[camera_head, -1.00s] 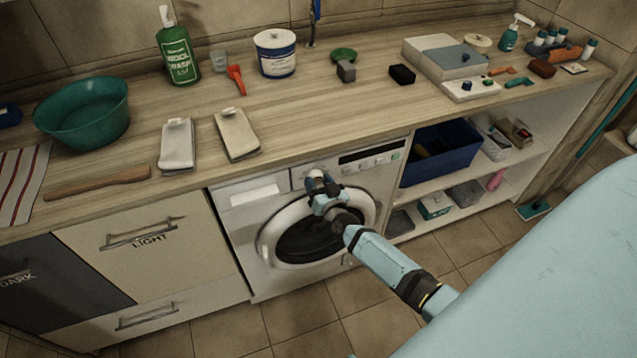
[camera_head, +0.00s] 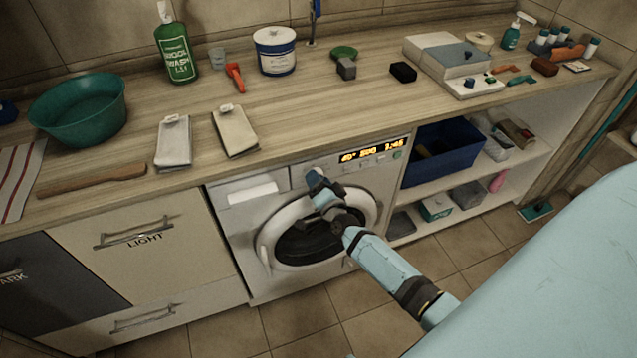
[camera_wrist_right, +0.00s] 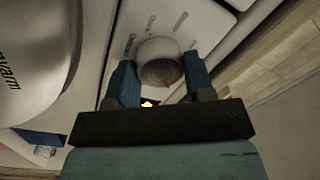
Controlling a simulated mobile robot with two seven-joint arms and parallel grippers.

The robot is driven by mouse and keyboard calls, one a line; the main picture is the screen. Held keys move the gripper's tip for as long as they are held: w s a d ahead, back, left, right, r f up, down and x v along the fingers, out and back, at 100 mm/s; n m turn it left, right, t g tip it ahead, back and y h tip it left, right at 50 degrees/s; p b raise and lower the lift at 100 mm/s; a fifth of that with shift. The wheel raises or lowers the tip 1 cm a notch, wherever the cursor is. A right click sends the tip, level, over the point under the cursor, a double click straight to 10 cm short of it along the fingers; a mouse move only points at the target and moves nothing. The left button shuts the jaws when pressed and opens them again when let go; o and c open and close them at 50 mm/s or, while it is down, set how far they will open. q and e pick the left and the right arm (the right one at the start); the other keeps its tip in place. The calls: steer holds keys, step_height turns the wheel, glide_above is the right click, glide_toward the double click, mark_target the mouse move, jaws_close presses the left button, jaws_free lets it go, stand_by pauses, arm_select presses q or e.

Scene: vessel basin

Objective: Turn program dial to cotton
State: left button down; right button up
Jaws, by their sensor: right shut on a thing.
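The washing machine (camera_head: 232,217) stands under the counter, with its round door (camera_head: 268,237) shut. Its display (camera_head: 372,150) is lit with orange characters that look like 40°, 800 and 1:45. A small red mark shows on the dial's face. The labels around it are too blurred to read. My left gripper is out of view.
The wooden counter (camera_head: 300,125) runs above the machine and carries a green basin (camera_head: 80,112), a green bottle (camera_head: 176,52) and two folded cloths. An open shelf with a dark blue bin (camera_head: 443,150) stands to the right.

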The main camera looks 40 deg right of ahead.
steer(key=shift+m, duration=0.4)
steer(key=o, duration=0.9)
steer(key=shift+s, duration=0.1)
steer(key=v, duration=1.3)
steer(key=shift+s, duration=0.3)
steer(key=shift+a, duration=0.1)
